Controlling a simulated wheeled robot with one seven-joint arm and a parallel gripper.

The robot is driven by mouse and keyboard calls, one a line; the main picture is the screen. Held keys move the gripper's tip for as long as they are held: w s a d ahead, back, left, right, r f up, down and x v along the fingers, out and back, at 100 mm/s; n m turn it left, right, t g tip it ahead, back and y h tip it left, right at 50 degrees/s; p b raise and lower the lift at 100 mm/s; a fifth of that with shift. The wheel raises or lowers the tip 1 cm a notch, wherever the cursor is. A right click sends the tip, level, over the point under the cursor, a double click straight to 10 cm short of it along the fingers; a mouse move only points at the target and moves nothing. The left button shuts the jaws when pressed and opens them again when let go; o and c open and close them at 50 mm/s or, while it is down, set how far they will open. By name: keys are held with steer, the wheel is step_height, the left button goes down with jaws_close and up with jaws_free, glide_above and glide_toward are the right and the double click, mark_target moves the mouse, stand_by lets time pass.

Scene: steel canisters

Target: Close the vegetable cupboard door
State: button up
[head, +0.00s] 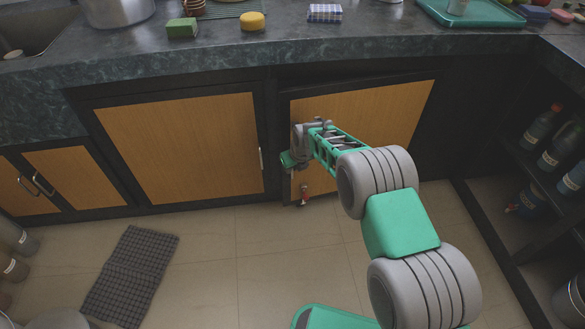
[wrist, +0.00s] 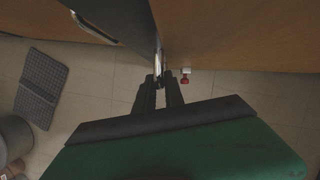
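The right-hand wooden cupboard door (head: 375,115) under the counter stands slightly ajar, with a dark gap along its top. I cannot tell from any label whether it is the vegetable cupboard. It fills the upper right of the wrist view (wrist: 240,35). My gripper (head: 300,152) is at the door's left edge. In the wrist view its two dark fingers (wrist: 161,78) stand a narrow gap apart, and the door's thin metal handle (wrist: 158,58) runs down between their tips. They look shut on it, though the contact is partly hidden. A small red object (head: 304,192) is low by this edge.
The left cupboard door (head: 180,150) is shut, with its handle (head: 260,158) near my gripper. A dark mat (head: 130,275) lies on the tiled floor at left. Open shelves with bottles (head: 541,127) stand at right. The counter edge (head: 200,72) overhangs the doors. The middle floor is clear.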

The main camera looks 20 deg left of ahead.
steer(key=o, duration=0.4)
steer(key=shift+f, duration=0.1)
steer(key=shift+d+r, duration=0.15)
steer(key=shift+r, duration=0.1)
steer(key=p+v, duration=0.3)
steer(key=v, duration=0.4)
steer(key=shift+s+r, duration=0.1)
steer(key=shift+r, duration=0.05)
steer(key=shift+c, duration=0.3)
